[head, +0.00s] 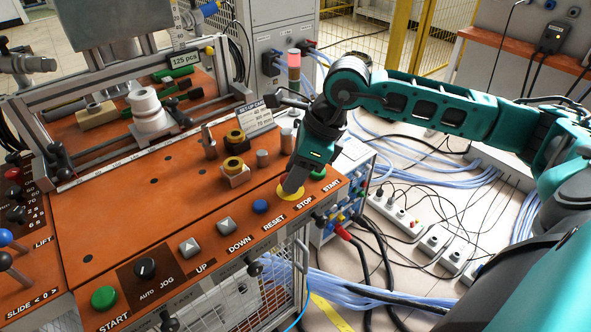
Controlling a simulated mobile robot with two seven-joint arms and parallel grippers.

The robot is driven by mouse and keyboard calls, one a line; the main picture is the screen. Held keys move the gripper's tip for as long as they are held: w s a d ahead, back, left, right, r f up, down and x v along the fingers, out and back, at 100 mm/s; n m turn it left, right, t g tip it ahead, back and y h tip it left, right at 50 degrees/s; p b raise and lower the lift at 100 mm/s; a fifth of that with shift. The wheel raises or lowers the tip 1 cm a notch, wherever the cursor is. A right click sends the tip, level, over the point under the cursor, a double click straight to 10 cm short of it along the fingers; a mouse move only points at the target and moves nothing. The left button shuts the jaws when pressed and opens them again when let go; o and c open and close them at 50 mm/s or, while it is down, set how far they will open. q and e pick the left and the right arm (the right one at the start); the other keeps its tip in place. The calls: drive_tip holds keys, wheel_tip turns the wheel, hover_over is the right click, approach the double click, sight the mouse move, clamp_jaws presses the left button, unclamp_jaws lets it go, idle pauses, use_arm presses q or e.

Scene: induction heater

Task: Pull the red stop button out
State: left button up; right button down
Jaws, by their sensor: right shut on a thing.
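The stop button sits on a round yellow plate (285,195) above the STOP label on the orange panel's front edge. My right gripper (293,185) reaches down onto it from above, with its fingers shut on the button. The fingers hide the red cap, so I cannot see how far out it stands. My left gripper is not in view.
A green START button (317,174) is close on the right. A blue RESET button (260,206) and grey DOWN (226,225) and UP (190,247) buttons lie to the left. Small dark and brass fittings (236,142) stand behind. Cables and power strips (430,240) cover the floor at right.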

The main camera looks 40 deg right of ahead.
drive_tip(key=shift+r, duration=0.6)
drive_tip(key=c, duration=0.6)
unclamp_jaws()
drive_tip(key=shift+c, duration=0.2)
drive_tip(key=v, duration=1.3)
drive_tip(key=shift+a, duration=0.15)
